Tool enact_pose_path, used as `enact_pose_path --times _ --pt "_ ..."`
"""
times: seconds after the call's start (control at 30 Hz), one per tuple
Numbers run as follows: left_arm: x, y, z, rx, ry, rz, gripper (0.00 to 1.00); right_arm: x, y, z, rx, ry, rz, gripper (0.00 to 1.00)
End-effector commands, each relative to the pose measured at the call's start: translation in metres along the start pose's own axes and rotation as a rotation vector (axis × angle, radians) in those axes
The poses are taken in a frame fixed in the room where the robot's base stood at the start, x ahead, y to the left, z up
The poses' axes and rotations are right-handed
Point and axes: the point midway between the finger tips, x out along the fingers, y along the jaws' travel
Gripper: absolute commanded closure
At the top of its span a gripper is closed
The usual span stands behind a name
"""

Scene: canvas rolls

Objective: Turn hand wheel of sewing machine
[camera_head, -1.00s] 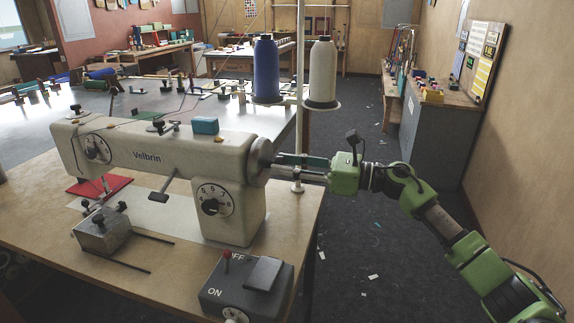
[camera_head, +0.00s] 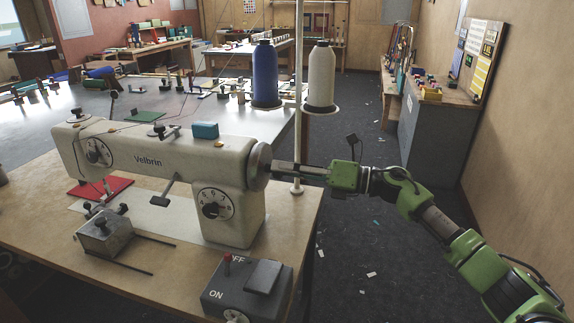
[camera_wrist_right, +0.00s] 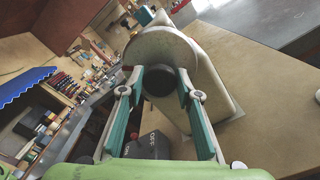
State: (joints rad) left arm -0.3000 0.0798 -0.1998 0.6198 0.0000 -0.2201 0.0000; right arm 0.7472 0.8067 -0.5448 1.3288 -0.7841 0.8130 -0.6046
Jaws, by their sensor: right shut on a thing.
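The cream sewing machine (camera_head: 150,158) stands on the wooden table, with dials on its front. Its round grey hand wheel (camera_head: 260,166) is on the right end. My right gripper (camera_head: 274,169) reaches in from the right and meets the wheel. In the right wrist view, the gripper (camera_wrist_right: 160,84) has a teal-lined finger on each side of the dark hub of the hand wheel (camera_wrist_right: 153,46), shut on it. The fingertips partly cover the hub. My left gripper is not in view.
A thread stand pole (camera_head: 299,120) rises just behind my right gripper, with a blue spool (camera_head: 265,75) and a white spool (camera_head: 320,78). A switch box (camera_head: 247,288) sits at the table's front right. A red cloth (camera_head: 112,187) lies under the machine.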

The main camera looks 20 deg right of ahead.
Motion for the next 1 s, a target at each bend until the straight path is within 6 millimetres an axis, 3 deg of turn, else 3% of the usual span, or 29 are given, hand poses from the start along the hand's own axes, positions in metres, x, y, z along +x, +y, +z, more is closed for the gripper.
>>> enact_pose_path --times 1.0 --pt "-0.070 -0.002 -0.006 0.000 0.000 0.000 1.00 0.001 0.000 0.002 0.965 -0.002 0.003 0.90"
